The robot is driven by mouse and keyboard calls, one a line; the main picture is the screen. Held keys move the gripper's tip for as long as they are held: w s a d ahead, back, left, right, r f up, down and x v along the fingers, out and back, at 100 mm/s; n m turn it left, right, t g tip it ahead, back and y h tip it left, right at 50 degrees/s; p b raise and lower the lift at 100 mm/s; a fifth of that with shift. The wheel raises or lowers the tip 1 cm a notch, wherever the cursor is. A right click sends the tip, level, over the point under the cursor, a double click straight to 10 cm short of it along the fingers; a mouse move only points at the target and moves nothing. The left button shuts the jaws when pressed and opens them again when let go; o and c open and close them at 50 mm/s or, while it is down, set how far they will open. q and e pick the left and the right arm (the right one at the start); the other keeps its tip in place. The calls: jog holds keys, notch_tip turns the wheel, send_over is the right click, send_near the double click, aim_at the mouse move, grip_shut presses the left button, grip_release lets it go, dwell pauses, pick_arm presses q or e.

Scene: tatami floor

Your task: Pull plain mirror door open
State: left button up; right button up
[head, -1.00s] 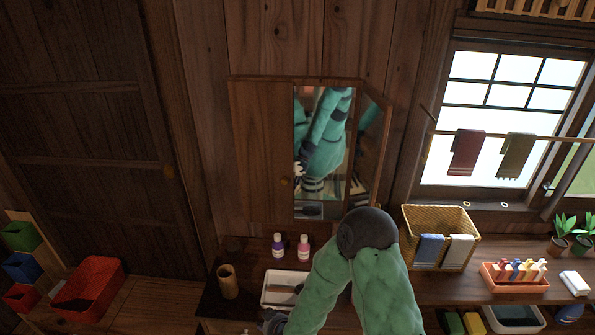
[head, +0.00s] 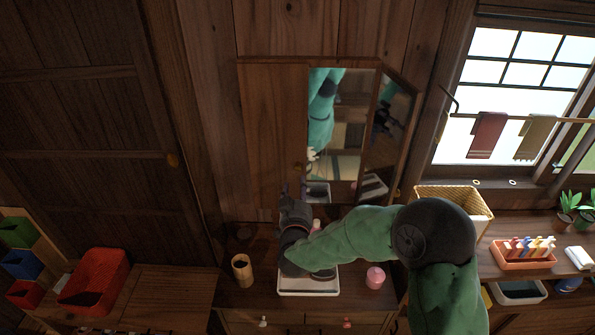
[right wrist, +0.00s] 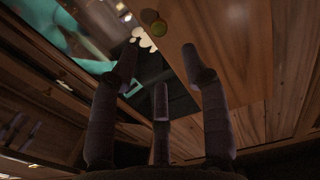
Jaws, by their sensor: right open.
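The wall cabinet (head: 330,61) has a plain wooden door (head: 272,125) on its left side. A mirror panel (head: 345,110) in the middle reflects my green arm. A narrow mirrored door (head: 390,125) at the right stands angled outward. In the right wrist view a small round knob (right wrist: 158,28) sits on a wooden panel (right wrist: 215,50) beside mirror glass (right wrist: 65,35). My right gripper (head: 294,190) is raised at the lower edge of the plain door. Its fingers (right wrist: 160,85) are open, empty and apart from the knob. My left gripper is out of view.
A white tray (head: 305,292), a brown cup (head: 242,268) and a pink bottle (head: 375,278) stand on the counter below. A wicker basket (head: 440,193) and a red holder (head: 524,262) are at right. Space before the doors is clear above my arm.

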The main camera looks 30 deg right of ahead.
aim_at(298, 168)
jog(key=b+x, duration=0.1)
jog(key=x, duration=0.7)
jog(key=shift+w+d, duration=0.1)
jog(key=shift+w, duration=0.15)
grip_shut()
